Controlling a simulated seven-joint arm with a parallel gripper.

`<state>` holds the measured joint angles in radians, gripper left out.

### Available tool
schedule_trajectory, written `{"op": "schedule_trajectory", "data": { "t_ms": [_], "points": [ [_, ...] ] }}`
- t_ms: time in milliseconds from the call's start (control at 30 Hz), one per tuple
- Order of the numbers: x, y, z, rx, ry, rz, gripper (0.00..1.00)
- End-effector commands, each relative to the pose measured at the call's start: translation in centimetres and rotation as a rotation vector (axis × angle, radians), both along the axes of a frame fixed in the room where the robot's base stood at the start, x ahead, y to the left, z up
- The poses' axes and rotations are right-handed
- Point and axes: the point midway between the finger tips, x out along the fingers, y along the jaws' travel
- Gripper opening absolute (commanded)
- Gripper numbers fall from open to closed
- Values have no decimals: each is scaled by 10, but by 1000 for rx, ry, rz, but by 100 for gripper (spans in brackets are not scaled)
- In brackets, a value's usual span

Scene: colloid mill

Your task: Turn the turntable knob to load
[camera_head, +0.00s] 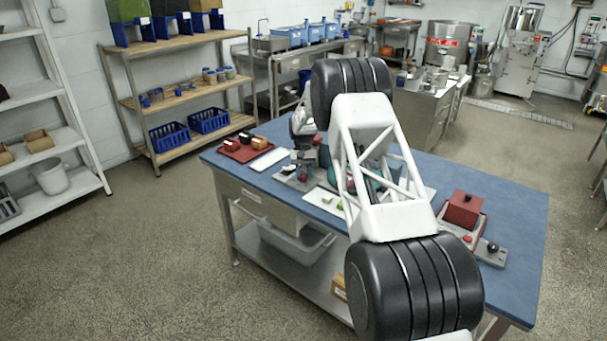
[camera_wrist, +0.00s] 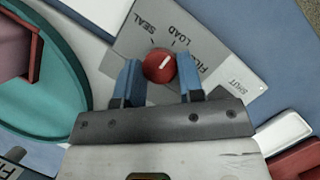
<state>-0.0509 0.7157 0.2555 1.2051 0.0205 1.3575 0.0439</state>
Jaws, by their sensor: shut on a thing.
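The red round knob (camera_wrist: 158,65) sits on a grey labelled plate (camera_wrist: 128,48) in the wrist view. A short white mark on its face slants toward the upper right. The plate reads SEAL, LOAD and SHUT, with another word partly hidden. My gripper (camera_wrist: 158,76) has its two blue fingers on either side of the knob and is shut on it. In the head view my own arm covers much of the work area, and I cannot make out the knob there with certainty.
A teal round dish (camera_wrist: 74,80) with a dark red thing in it lies left of the plate. A white tray (camera_wrist: 284,133) is at lower right. On the blue table (camera_head: 520,215) stand a red block (camera_head: 463,208) at right and a red tray (camera_head: 240,153) at far left.

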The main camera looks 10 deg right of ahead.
Motion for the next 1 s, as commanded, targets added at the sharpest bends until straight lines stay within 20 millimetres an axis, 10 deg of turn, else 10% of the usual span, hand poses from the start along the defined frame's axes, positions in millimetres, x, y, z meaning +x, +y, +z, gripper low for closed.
{"op": "schedule_trajectory", "data": {
  "t_ms": [133,167,300,1000],
  "points": [
    [0,0,0,0,0,1,12],
    [0,0,0,0,0,1,38],
    [0,0,0,0,0,1,60],
    [11,0,27,0,-1,1,61]
  ]
}}
